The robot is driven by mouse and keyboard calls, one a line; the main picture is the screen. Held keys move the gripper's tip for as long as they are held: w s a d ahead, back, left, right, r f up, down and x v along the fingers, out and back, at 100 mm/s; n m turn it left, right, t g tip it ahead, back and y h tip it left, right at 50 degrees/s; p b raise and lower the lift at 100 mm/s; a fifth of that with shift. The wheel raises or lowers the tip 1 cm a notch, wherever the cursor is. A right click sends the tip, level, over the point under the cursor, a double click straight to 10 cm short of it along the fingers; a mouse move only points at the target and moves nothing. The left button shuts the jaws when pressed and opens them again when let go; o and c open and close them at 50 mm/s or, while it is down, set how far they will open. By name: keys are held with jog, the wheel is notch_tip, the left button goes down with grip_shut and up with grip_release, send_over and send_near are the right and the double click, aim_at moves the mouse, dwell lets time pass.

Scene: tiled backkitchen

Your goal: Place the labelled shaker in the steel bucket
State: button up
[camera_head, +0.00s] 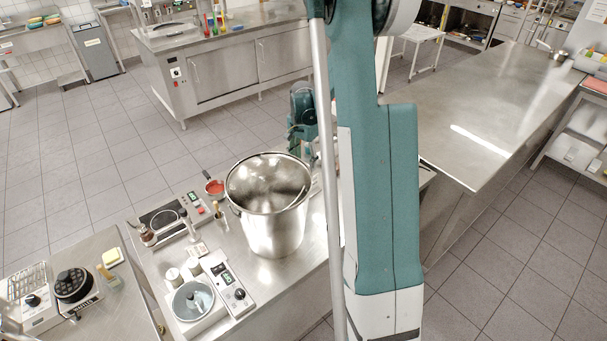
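The steel bucket (273,222) stands upright on the steel counter (262,293), left of my arm. Its mouth is open, and I see no shaker in the part of its inside that shows. Two small pale, shaker-like containers stand left of it, one (173,276) by the round-pan device and one (192,267) just behind. They are too small for me to read any label, so I cannot tell which is the labelled shaker. A teal part like my arm's end (302,105) shows behind the bucket's rim. Its fingers are hidden or too small to make out.
A scale-like device with a round pan (194,301), a hot plate (170,221), a red-filled pan (214,187) and small bottles crowd the counter around the bucket. A waffle-iron-like appliance (73,285) stands at lower left. The large steel table (460,110) at right is mostly clear.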

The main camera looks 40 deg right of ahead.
jog(key=shift+f, duration=1.45)
jog(key=c, duration=1.1)
jog(key=shift+r, duration=0.2)
jog(key=shift+r, duration=4.85)
